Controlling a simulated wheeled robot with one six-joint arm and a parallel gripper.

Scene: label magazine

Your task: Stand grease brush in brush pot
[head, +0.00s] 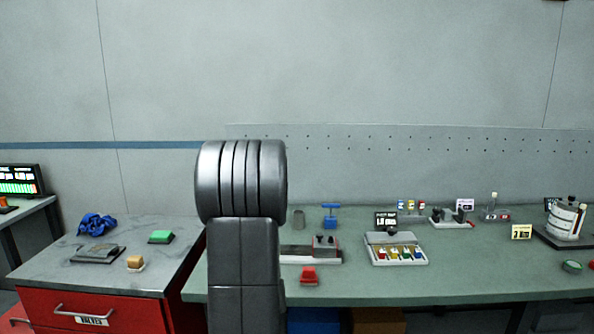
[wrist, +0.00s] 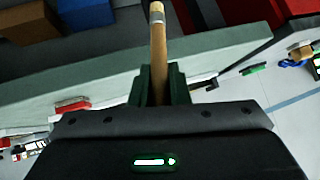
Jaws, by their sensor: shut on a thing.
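My gripper (wrist: 160,84) is shut on the grease brush (wrist: 158,55) in the wrist view. The brush has a wooden handle, a pale metal band and a short tan end at the picture's top edge. Its lower part is hidden between the fingers and behind the gripper body. In the head view my arm stands in front of the bench, and neither gripper nor brush can be made out. A small grey cylinder (head: 299,218), which looks like the brush pot, stands upright at the back of the green bench, just right of my arm. I cannot see inside it.
The green bench (head: 470,285) holds a red-and-grey fixture (head: 325,246), a red block (head: 309,275), a blue stand (head: 331,216) and a tray of coloured items (head: 397,250). A red cabinet (head: 90,305) stands left. The bench's front right is mostly clear.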

